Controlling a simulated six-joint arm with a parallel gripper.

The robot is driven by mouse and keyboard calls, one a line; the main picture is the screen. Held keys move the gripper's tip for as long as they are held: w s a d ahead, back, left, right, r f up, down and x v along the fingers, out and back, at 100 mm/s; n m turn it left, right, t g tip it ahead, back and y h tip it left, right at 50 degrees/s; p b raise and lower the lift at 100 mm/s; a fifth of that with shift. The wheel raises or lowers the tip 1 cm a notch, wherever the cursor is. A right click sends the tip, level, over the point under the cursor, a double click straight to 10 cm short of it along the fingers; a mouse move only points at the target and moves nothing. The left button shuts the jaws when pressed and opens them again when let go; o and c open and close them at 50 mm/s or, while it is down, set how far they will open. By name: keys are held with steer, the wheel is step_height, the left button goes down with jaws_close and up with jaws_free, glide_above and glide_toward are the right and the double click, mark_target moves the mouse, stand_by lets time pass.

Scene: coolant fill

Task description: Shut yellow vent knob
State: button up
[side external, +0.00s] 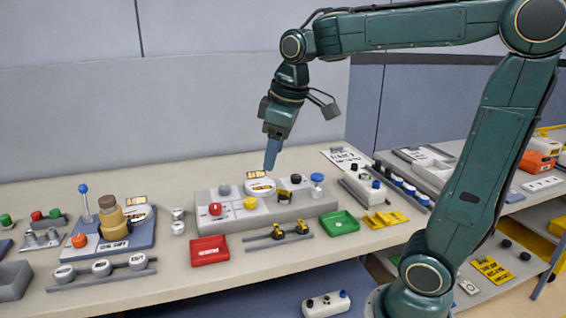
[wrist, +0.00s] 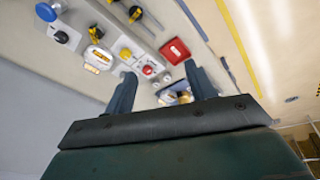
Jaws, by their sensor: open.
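The yellow vent knob (side external: 250,202) sits on the front part of the grey panel (side external: 300,212), between a red knob (side external: 215,209) and a black-and-yellow fitting (side external: 284,195). In the wrist view the yellow knob (wrist: 125,53) shows just above the left finger. My gripper (side external: 270,166) points down above the panel, over the white gauge (side external: 260,188), apart from the knob. In the wrist view my gripper (wrist: 160,80) has its two fingers spread wide with nothing held. I cannot tell the knob's turn position.
A blue knob (side external: 317,179) and a black knob (side external: 295,179) stand at the panel's right end. A red tray (side external: 209,251), a rack with black-and-yellow pieces (side external: 278,235) and a green tray (side external: 339,223) lie in front.

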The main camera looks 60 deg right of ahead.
steer(key=w+d+f+n+g, duration=0.2)
steer(key=w+d+f, duration=0.1)
steer(key=w+d, duration=0.55)
steer(key=n+g, duration=0.1)
steer(key=n, duration=0.1)
glide_above(250, 200)
step_height(250, 200, down, 5)
steer(key=shift+d+f+y, duration=0.1)
steer(key=shift+f+y, duration=0.05)
steer(key=shift+y, duration=0.15)
step_height(250, 200, down, 14)
steer(key=shift+r, duration=0.1)
steer(key=shift+c, duration=0.3)
steer(key=c, duration=0.9)
